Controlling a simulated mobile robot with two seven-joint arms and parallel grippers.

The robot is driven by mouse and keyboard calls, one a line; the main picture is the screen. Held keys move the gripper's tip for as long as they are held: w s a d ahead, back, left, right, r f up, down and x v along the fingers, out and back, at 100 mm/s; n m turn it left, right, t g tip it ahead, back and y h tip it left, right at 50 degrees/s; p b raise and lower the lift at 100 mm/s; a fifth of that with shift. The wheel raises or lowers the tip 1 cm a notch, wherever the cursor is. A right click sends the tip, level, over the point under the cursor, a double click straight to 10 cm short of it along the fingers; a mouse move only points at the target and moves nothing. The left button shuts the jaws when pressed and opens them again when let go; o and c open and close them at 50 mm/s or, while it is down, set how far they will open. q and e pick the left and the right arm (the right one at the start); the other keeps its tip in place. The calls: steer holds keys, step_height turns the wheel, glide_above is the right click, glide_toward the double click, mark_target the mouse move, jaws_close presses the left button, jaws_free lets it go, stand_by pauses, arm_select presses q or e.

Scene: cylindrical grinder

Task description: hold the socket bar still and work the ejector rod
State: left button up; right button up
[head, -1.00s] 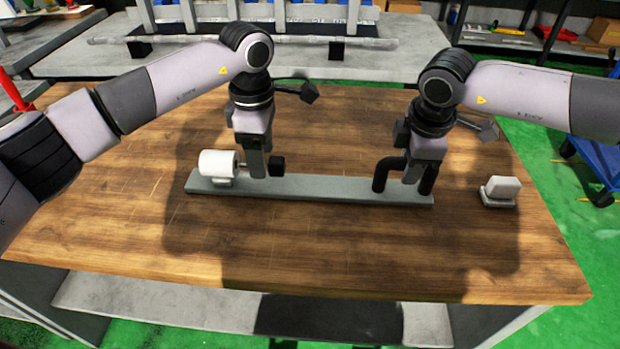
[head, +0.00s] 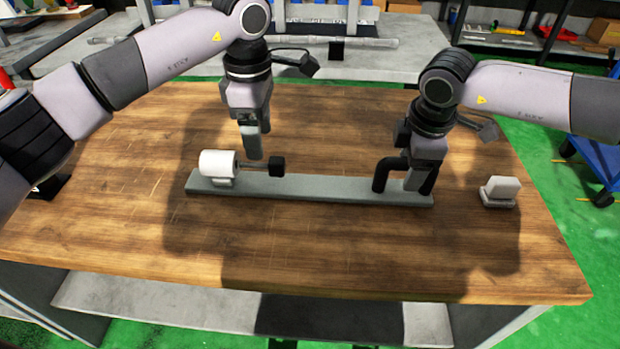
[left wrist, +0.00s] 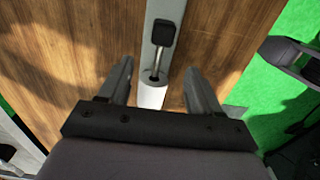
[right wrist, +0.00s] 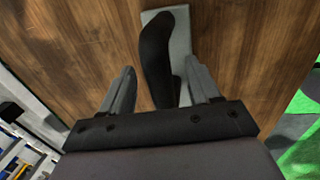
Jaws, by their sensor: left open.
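The socket bar (head: 310,187) is a long grey bar lying flat on the table. A white cylinder socket (head: 217,163) sits at its left end and a black arched handle (head: 381,174) at its right. The thin ejector rod (left wrist: 158,62) sticks out of the socket and ends in a black knob (head: 277,166). My left gripper (head: 251,148) is open and empty, above and behind the rod; its fingers lie apart either side of the socket in the left wrist view. My right gripper (right wrist: 160,68) is at the handle, fingers wide, with a visible gap beside it.
A small white block on a grey base (head: 500,191) stands right of the bar. The wooden table (head: 150,245) is otherwise mostly clear. A grey bench (head: 410,60) with a long rod stands behind, and a blue cart (head: 597,165) at the right.

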steer(key=shift+r, duration=0.1)
step_height(320, 180, up, 12)
steer(key=s, duration=0.2)
steer(key=shift+s+f, duration=0.2)
stand_by(0.3)
steer(key=shift+s, duration=0.1)
